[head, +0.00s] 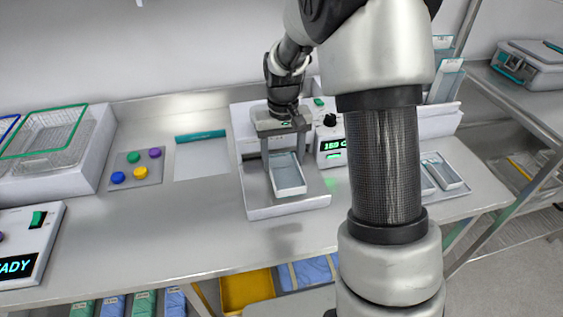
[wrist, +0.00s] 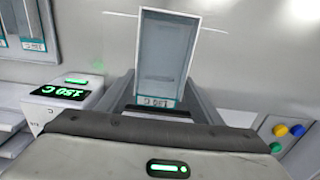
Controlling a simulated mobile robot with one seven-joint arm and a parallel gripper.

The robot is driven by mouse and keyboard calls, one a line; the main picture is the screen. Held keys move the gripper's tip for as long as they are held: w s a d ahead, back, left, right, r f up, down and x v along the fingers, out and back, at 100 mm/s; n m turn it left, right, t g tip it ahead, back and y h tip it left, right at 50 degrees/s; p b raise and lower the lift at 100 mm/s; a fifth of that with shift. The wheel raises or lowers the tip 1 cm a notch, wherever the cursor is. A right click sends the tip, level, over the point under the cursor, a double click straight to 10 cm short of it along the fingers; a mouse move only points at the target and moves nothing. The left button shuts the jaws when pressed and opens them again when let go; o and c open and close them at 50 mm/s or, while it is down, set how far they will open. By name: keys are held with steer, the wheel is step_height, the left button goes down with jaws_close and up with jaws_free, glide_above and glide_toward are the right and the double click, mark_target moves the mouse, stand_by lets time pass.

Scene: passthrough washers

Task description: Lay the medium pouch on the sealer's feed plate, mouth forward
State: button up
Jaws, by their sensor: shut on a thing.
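The medium pouch (head: 289,178) is flat, with a pale border and a blue-grey window. My gripper (head: 284,154) is shut on its rear end, and the pouch sticks out from between the fingers toward the front of the sealer. In the wrist view the pouch (wrist: 168,50) lies lengthwise between the grey fingers, its teal-edged label close to the gripper. The sealer's white feed plate (head: 262,207) is below the pouch in the head view. I cannot tell whether the pouch touches it. The sealer's display (head: 333,144) reads 150 C. Which end is the mouth is unclear.
A tray with more pouches (head: 450,172) lies right of the sealer. To the left are a panel of coloured buttons (head: 134,169), a white sheet with a teal bar (head: 201,158) and a wire basket (head: 60,135). The counter in front of the sealer is clear.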

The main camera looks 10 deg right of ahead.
mark_target(282, 159)
steer(key=shift+w, duration=0.6)
steer(key=shift+f, duration=1.75)
steer(key=shift+s, duration=0.1)
steer(key=o, duration=1)
steer(key=shift+f, duration=0.1)
